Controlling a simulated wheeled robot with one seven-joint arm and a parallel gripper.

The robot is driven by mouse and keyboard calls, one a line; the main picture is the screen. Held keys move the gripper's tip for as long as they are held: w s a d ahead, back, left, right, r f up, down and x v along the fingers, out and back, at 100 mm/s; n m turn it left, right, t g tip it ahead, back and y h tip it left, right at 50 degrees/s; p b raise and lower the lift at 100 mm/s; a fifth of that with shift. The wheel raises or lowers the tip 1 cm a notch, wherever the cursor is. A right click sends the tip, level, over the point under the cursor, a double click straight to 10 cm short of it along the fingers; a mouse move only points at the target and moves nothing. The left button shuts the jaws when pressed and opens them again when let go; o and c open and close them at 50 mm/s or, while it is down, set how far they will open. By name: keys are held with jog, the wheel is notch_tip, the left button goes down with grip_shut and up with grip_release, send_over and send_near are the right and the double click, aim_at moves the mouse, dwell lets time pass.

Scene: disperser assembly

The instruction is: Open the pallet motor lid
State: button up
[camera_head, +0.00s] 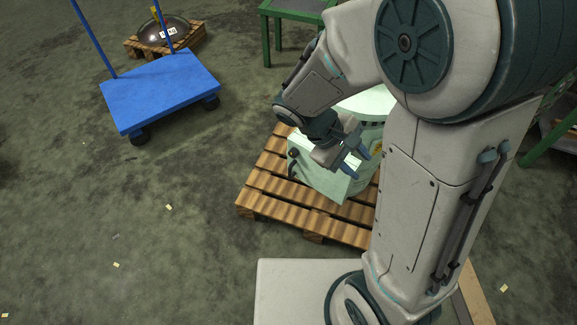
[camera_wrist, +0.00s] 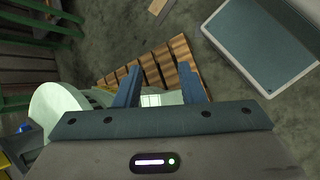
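The pale green motor (camera_head: 318,178) stands on a wooden pallet (camera_head: 275,190), partly hidden behind my arm. It has a boxy front part, a rounded part behind it and a small white label near my gripper. I cannot make out the lid's edges. My gripper (camera_head: 359,162) is over the boxy part, its fingers apart. In the wrist view my gripper (camera_wrist: 159,70) shows two blue fingers spread with a gap between them. The motor (camera_wrist: 60,105) shows to the left and behind the fingers there, with the pallet (camera_wrist: 160,58) beyond. Contact with the motor cannot be told.
A blue cart (camera_head: 160,88) stands at the upper left. Behind it a second pallet (camera_head: 190,38) carries a dark domed part (camera_head: 163,32). A green-framed table (camera_head: 265,30) is at the top. The floor at left is mostly clear, with small scraps.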

jog(key=w+a+f+n+t+h+b, duration=0.3)
jog(key=a+f+n+b, duration=0.15)
jog(key=f, duration=0.45)
jog(key=w+a+f+n+t+h+b, duration=0.25)
jog(key=f+n+t+b, duration=0.2)
jog(key=f, duration=0.45)
jog(key=n+t+y+b, duration=0.6)
jog(key=n+t+b, duration=0.35)
jog(key=n, duration=0.35)
send_near(289, 173)
jog(key=b+x, duration=0.2)
jog(key=x, duration=0.5)
jog(key=shift+w+d+b, duration=0.15)
jog(key=shift+w+b, duration=0.05)
jog(key=shift+b, duration=0.15)
jog(key=shift+x, duration=0.85)
jog(key=shift+r, duration=0.15)
grip_shut()
